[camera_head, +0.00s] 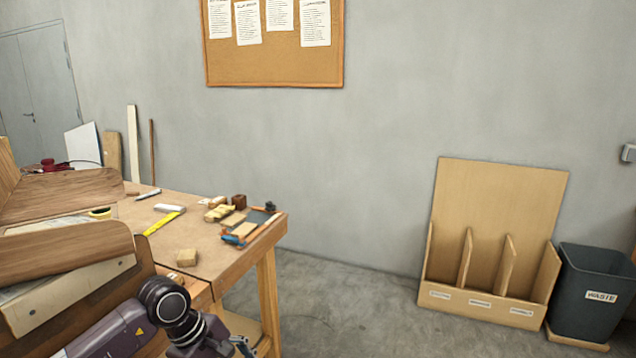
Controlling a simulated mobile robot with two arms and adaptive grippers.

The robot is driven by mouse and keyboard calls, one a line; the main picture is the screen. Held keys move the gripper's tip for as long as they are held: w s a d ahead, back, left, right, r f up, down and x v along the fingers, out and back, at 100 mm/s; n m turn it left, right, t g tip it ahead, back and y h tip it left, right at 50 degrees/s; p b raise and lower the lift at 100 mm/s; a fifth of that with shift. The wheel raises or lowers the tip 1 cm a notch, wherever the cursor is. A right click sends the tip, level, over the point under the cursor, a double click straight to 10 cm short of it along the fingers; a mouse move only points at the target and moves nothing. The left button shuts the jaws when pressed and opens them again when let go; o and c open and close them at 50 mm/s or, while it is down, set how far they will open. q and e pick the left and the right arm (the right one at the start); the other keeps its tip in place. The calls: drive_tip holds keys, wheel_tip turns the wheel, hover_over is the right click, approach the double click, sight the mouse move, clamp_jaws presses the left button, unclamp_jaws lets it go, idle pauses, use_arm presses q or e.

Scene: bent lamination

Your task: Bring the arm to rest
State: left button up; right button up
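My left arm comes in from the lower left, with purple-grey links and a dark wrist joint. My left gripper (240,346) is at the bottom edge, beside the workbench (225,262) and in front of its leg. It is mostly cut off by the frame, so I cannot tell whether it is open or shut, or whether it holds anything. My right gripper is not in view.
Curved wood laminations (70,252) on a form stand at the left. The bench holds a wooden block (187,257), a yellow rule (163,223) and small tools. A sorting rack (490,255) and waste bin (590,295) stand right. The middle floor is clear.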

use_arm(q)
drive_tip(key=d+f+n+h, duration=0.4)
drive_tip(key=d+n+h, duration=0.4)
drive_tip(key=d+n, duration=0.35)
drive_tip(key=w+a+f+n+t+y, duration=0.1)
drive_tip(key=w+a+f+n+t, duration=0.15)
drive_tip(key=f+n+t, duration=0.5)
drive_tip(key=w+a+f+n+t+y, duration=0.1)
drive_tip(key=w+a+f+n+t, duration=0.2)
drive_tip(key=f+n, duration=0.8)
drive_tip(key=s+a+f+n+y, duration=0.4)
drive_tip(key=s+a+f+n, duration=0.3)
drive_tip(key=n, duration=0.3)
drive_tip(key=s+a+f+n+g+y, duration=0.25)
drive_tip(key=s+f+n, duration=0.25)
drive_tip(key=s+f, duration=0.35)
drive_tip(key=s+a+f+n+g+y, duration=0.2)
drive_tip(key=s+a+f+n, duration=0.2)
drive_tip(key=s+f, duration=0.45)
drive_tip(key=s+f+n+g, duration=0.3)
drive_tip(key=s+f, duration=0.1)
drive_tip(key=s, duration=1)
drive_tip(key=s+f+n+g+y, duration=0.1)
drive_tip(key=s+f+n+g, duration=0.2)
drive_tip(key=s, duration=1)
drive_tip(key=shift+s+f+n, duration=0.35)
drive_tip(key=shift+n, duration=0.35)
